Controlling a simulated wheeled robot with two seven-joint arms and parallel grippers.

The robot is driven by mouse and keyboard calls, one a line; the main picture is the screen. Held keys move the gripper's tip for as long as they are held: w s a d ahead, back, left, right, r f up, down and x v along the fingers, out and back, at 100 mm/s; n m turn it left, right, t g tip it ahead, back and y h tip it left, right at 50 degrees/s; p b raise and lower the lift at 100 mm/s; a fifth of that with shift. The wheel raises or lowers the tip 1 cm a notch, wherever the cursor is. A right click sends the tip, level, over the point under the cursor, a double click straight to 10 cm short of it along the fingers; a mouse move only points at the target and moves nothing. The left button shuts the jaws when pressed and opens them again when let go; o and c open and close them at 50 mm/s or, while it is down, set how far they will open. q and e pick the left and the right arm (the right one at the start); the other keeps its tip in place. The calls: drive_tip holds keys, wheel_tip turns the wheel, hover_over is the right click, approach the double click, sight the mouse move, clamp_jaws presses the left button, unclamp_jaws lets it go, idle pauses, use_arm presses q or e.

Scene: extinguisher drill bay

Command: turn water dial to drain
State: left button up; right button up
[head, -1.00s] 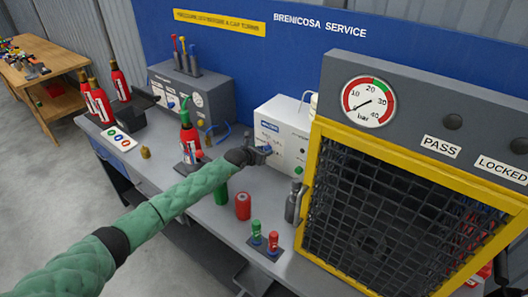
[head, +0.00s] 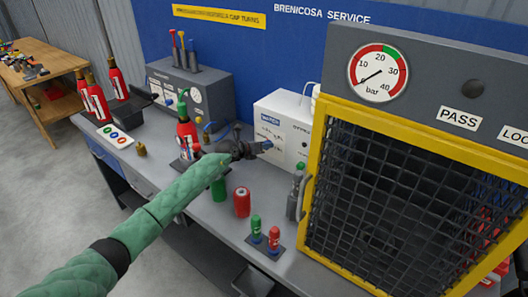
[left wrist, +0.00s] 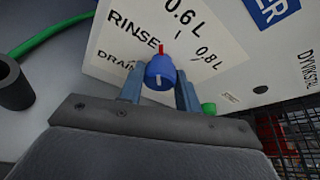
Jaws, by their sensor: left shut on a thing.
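The water dial (left wrist: 160,72) is a blue knob with a white line, on the face of the white water box (head: 284,118). In the left wrist view the face carries the labels RINSE, DRAIN, 0.6 L and 0.8 L. A short red mark shows just above the knob, near the end of RINSE; the white line is on the knob's near side. My left gripper (head: 262,147) is at the box's front, its fingers (left wrist: 160,90) on either side of the knob, shut on it. In the head view the gripper mostly hides the dial. My right gripper is out of view.
A yellow-framed mesh cage (head: 313,170) with a pressure gauge (head: 378,75) stands right of the box. Below the arm are a green cylinder (head: 219,189), a red cylinder (head: 242,202) and two small bottles (head: 264,236). Red extinguishers (head: 97,103) stand at the left.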

use_arm(q)
drive_tip(key=shift+n+h+b, duration=0.4)
drive_tip(key=shift+n+b, duration=0.2)
drive_tip(key=shift+n, duration=0.1)
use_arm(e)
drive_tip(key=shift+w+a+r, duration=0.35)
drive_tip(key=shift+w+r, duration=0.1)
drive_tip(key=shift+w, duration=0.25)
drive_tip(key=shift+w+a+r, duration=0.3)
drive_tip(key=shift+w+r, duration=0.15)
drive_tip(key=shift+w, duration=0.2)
use_arm(q)
drive_tip(key=o, duration=1)
drive_tip(key=shift+c, duration=0.2)
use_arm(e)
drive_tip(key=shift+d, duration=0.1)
use_arm(q)
drive_tip(key=shift+a, duration=0.1)
